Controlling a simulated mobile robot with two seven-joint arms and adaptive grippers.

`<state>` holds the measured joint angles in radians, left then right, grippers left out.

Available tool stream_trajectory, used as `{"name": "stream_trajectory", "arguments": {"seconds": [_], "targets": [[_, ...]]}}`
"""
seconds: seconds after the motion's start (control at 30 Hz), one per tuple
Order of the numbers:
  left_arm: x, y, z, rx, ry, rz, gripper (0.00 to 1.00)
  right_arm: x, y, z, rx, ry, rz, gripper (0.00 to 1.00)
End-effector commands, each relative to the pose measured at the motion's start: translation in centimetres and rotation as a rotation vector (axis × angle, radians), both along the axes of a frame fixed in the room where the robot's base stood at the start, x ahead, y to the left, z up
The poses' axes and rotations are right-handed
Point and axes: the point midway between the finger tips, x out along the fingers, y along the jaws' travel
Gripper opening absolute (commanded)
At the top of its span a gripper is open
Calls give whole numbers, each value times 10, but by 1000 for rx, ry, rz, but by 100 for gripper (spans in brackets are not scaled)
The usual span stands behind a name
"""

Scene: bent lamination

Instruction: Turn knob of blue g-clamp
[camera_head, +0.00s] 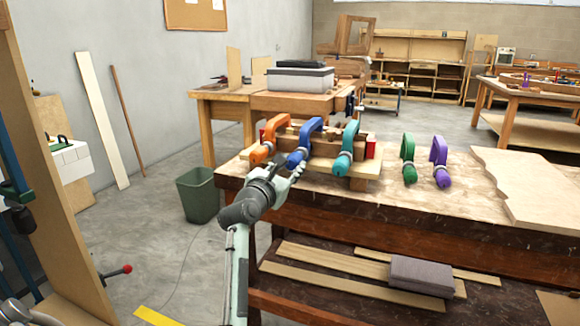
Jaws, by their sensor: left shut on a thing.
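The blue g-clamp (311,126) stands on the bent lamination assembly (366,162) on the near workbench, between an orange clamp (272,132) and a teal clamp (350,132). Its knob end (294,158) points toward me and down, and is partly covered by my gripper. My left gripper (295,172) reaches up from below at the bench's front edge and is shut on that knob. The fingers are small in view, so the exact contact is hard to see. My right gripper is not in view.
The workbench (460,208) holds a loose green clamp (408,160), a purple clamp (440,163) and a plywood sheet (525,180) to the right. Boards and a grey block (422,275) lie on the lower shelf. A green bin (198,196) stands left on the floor.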

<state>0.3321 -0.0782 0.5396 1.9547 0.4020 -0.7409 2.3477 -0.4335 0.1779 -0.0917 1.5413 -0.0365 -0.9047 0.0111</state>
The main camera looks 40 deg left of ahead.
Motion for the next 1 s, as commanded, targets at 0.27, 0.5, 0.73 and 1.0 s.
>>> {"name": "stream_trajectory", "arguments": {"seconds": [0.27,0.5,0.73,1.0], "targets": [[0,0,1,256,57,-1,3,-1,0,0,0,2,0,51],[0,1,2,479,107,0,3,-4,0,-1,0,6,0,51],[0,1,2,694,156,-1,3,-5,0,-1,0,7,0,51],[0,2,3,945,211,0,3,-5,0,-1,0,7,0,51]]}}
